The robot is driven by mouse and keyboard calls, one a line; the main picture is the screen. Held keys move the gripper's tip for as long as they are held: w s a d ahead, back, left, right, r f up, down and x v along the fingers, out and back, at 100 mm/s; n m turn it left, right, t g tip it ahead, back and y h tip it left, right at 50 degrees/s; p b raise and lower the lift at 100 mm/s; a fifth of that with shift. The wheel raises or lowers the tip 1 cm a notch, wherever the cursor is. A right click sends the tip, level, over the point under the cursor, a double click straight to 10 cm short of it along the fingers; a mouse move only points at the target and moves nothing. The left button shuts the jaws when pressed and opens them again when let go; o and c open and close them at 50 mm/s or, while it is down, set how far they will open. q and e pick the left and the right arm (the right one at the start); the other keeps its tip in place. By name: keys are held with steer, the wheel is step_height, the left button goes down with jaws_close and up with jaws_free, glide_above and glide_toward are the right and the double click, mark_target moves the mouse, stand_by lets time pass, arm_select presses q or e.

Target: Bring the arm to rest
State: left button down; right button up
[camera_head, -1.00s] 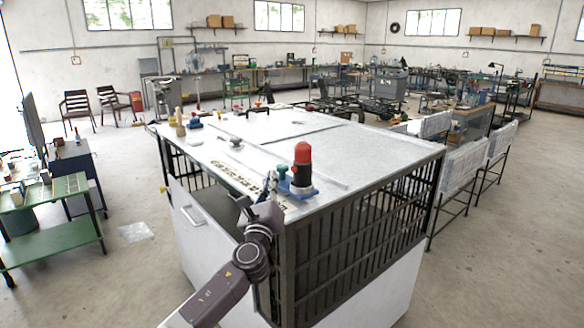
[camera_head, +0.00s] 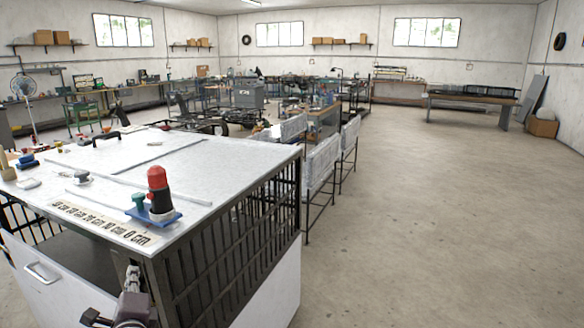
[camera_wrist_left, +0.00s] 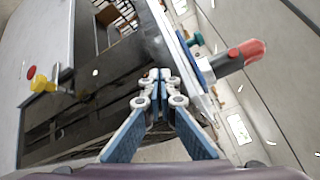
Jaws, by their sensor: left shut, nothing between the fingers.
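My left gripper (camera_head: 131,277) shows at the bottom left of the head view, by the near edge of the large cage-like bench (camera_head: 225,151). Part of my left arm beneath it is cut off by the frame. In the left wrist view the two fingertips (camera_wrist_left: 160,76) meet, with nothing between them. My right gripper is in no view.
A red-topped cylinder (camera_head: 157,179) stands on a blue base on the white bench top; its red end shows in the wrist view (camera_wrist_left: 247,52). A drawer handle (camera_head: 41,273) is on the bench front. The floor (camera_head: 430,220) to the right is clear.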

arm_select(q)
steer(key=s+d+f+n+g+h, duration=0.25)
steer(key=s+d+f+n, duration=0.25)
steer(key=s+f, duration=0.4)
steer(key=s+d+f+n+g+h, duration=0.1)
steer(key=s+d+f+n+g, duration=0.35)
steer(key=s+f, duration=0.45)
steer(key=s+d+f+n+g+h, duration=0.25)
steer(key=s+d, duration=0.25)
steer(key=s, duration=0.5)
steer(key=s+d+f+n+g+h, duration=0.25)
steer(key=s+d+n, duration=0.2)
steer(key=s, duration=0.55)
step_height(320, 180, down, 30)
steer(key=s+f+g+b, duration=0.1)
steer(key=s+b, duration=0.1)
steer(key=b, duration=0.1)
steer(key=s+a+f+m+g+b, duration=0.1)
steer(key=s+a+f+b, duration=0.1)
steer(key=s+f, duration=1.4)
steer(key=shift+s+a+f+g, duration=0.2)
steer(key=shift+s+f+g, duration=0.05)
steer(key=shift+g, duration=0.05)
steer(key=shift+y, duration=0.25)
